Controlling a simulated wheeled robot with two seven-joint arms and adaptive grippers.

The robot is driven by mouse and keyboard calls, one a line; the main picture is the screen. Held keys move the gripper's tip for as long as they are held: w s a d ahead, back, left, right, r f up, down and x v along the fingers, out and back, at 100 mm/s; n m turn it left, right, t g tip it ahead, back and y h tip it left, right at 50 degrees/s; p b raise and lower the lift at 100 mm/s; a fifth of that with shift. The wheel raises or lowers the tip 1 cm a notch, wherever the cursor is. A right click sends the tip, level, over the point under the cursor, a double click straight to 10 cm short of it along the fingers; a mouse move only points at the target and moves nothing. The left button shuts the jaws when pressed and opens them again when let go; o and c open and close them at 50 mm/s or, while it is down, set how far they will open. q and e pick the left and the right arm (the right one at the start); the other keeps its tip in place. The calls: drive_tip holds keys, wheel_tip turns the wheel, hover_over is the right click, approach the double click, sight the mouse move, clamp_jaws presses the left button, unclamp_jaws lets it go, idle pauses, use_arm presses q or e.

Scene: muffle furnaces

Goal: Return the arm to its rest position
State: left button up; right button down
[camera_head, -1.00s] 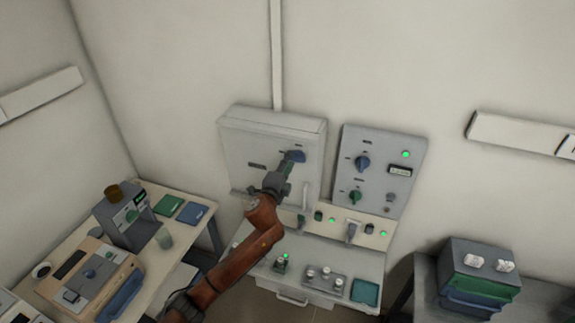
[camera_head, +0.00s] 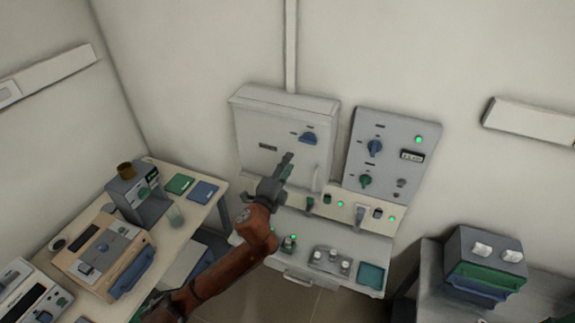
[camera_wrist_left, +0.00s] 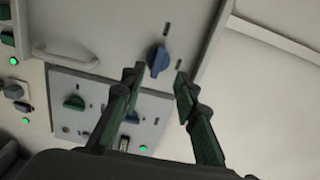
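My left arm comes in from the lower left of the head view. Its gripper (camera_head: 286,168) is in front of the grey wall cabinet (camera_head: 250,165), below and apart from the cabinet's blue rotary knob (camera_head: 309,138). In the left wrist view the two fingers of the left gripper (camera_wrist_left: 158,78) stand apart with nothing between them. The blue knob (camera_wrist_left: 158,60) shows beyond the fingertips there, with a clear gap. My right arm and gripper are not in view.
Right of the cabinet is a control panel (camera_head: 385,160) with knobs and a green light. A bench with switches and a teal tray (camera_head: 371,276) is below. A table with devices (camera_head: 105,255) stands left, and a dark box (camera_head: 485,262) stands right.

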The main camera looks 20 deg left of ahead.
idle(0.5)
